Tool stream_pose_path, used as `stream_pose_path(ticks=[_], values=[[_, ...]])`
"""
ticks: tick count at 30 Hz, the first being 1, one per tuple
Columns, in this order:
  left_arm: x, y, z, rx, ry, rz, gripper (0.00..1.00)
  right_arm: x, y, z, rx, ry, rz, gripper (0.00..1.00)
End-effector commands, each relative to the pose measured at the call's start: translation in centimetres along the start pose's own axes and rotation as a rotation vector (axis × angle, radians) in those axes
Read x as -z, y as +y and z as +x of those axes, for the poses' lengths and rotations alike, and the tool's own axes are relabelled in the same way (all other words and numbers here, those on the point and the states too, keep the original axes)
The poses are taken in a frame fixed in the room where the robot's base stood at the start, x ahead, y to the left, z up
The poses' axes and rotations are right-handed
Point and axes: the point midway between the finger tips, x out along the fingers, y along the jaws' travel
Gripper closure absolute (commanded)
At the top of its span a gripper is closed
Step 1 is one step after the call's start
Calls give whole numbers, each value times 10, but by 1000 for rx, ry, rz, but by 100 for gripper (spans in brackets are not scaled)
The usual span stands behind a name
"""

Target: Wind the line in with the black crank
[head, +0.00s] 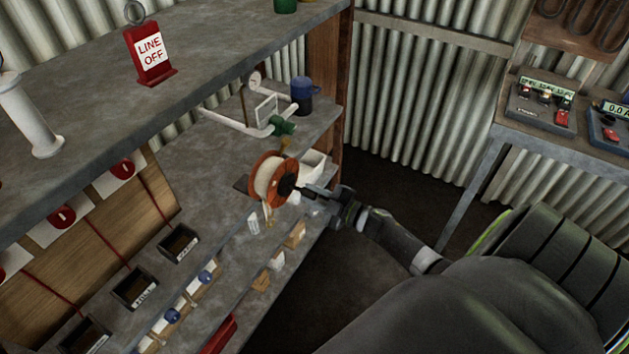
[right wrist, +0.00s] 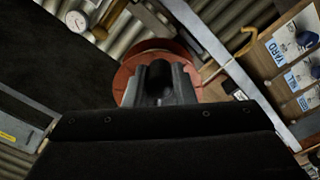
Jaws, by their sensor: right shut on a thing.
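An orange reel (head: 265,180) wound with pale line stands at the right part of the grey bench. Its black crank (head: 286,185) is on the side facing my right arm. My right gripper (head: 308,190) is at the crank and shut on it. In the right wrist view the reel (right wrist: 130,75) shows behind the gripper (right wrist: 168,85), whose body hides most of the crank. My left gripper is in neither view.
White pipe with a green fitting (head: 283,126) and a blue mug (head: 302,92) stand behind the reel. A red "LINE OFF" sign (head: 150,52) stands on the upper shelf. Black labelled trays (head: 135,288) lie at the left. A side table (head: 560,135) carries meters at the right.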

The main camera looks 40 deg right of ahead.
Motion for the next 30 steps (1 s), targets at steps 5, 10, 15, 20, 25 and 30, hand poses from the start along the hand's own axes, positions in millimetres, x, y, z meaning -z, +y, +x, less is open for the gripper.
stream_pose_path(ticks=[5, 10, 15, 20, 25, 30], values=[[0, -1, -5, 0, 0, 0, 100, 2, -5, 1, -1, 0, 83, 100], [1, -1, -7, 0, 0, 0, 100, 2, -8, 0, 0, -1, 125, 100], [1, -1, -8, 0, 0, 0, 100, 2, -9, 0, 0, -1, 141, 100], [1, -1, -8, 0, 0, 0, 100, 2, -9, 0, 0, -1, 142, 100], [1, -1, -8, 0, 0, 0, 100, 2, -9, 0, 0, -1, 141, 100], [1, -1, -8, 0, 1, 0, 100, 2, -9, 0, 0, -1, 141, 56]])
